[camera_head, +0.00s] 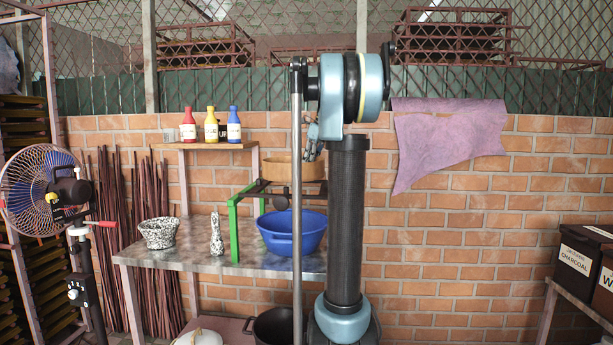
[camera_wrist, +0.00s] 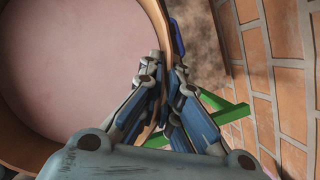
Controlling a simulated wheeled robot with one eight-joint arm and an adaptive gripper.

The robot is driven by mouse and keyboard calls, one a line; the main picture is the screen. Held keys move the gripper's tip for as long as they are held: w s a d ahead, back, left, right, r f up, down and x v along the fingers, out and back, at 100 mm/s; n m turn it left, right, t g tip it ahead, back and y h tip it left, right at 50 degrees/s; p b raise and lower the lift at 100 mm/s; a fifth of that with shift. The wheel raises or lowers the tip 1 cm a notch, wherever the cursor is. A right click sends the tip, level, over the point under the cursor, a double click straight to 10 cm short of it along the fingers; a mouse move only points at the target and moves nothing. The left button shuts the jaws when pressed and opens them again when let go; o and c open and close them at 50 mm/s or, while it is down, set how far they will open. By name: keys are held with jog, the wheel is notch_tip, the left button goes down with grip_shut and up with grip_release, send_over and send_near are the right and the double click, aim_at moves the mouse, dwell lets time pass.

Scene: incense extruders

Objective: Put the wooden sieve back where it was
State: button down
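The wooden sieve (camera_head: 288,167) is round, with a light brown wall. In the head view it is level at the dark top of the green stand (camera_head: 234,228), above the blue basin (camera_head: 284,232); whether it rests on the stand or hangs just over it I cannot tell. My gripper (camera_head: 312,152) is at its right side, partly hidden by my arm. In the wrist view the sieve (camera_wrist: 75,65) shows its pale pink inside at the left. My gripper's fingers (camera_wrist: 163,82) close on its rim from both sides. The green stand (camera_wrist: 228,114) shows at the right.
The metal table (camera_head: 180,258) also holds a speckled bowl (camera_head: 158,233) and a speckled pestle (camera_head: 216,236). Several bottles (camera_head: 211,126) stand on a shelf (camera_head: 200,145) behind. A fan (camera_head: 38,190) is at left, and charcoal boxes (camera_head: 580,258) are at right. The brick wall is close behind.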

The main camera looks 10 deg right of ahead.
jog(key=shift+f, duration=2)
jog(key=c, duration=1.8)
grip_release()
jog(key=shift+f, duration=0.1)
jog(key=v, duration=1.7)
jog(key=shift+s, duration=0.3)
